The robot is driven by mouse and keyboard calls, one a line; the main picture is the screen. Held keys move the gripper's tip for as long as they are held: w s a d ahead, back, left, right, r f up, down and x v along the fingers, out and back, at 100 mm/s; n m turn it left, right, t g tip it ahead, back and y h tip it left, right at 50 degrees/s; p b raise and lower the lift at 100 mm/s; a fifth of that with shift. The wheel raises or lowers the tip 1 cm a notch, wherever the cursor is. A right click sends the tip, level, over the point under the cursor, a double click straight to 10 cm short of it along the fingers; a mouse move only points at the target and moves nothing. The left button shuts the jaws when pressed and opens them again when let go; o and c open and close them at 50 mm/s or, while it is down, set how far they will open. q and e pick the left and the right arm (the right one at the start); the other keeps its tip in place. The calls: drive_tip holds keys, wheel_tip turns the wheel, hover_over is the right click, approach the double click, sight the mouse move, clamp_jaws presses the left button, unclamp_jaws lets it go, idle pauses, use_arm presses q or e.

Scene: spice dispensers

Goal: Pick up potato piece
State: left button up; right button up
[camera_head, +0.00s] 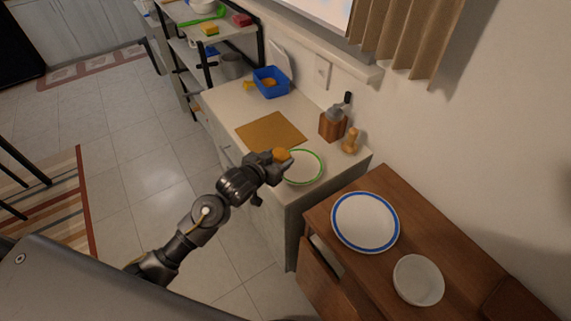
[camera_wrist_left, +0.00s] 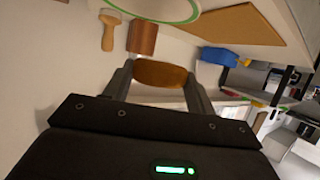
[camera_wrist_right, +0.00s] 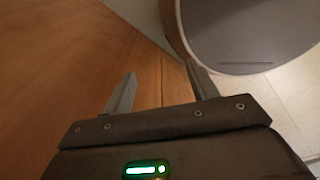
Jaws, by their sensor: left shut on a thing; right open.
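A brown-orange potato piece (camera_head: 281,154) is held at the end of my left arm in the head view. In the left wrist view the potato piece (camera_wrist_left: 160,73) is between the two fingers of my left gripper (camera_wrist_left: 158,76), which is shut on it. In the head view my left gripper (camera_head: 276,160) is at the left edge of the green-rimmed plate (camera_head: 305,168); its exact height above the counter I cannot tell. My right gripper (camera_wrist_right: 163,85) is open and empty in the right wrist view, in front of a wooden surface; it does not show in the head view.
A cutting board (camera_head: 270,131), a blue bin (camera_head: 271,83) with yellowish items, a wooden grinder (camera_head: 332,125) and a wooden shaker (camera_head: 350,142) stand on the counter. A blue-rimmed plate (camera_head: 365,221) and a white bowl (camera_head: 418,280) are on the brown cabinet. A shelf (camera_head: 214,38) stands behind.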

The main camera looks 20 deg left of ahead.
use_arm(q)
drive_tip(key=a+r+b+v, duration=0.1)
drive_tip(key=v, duration=1)
drive_tip(key=shift+w, duration=0.25)
drive_tip(key=shift+w+a+r, duration=0.1)
drive_tip(key=shift+r, duration=0.1)
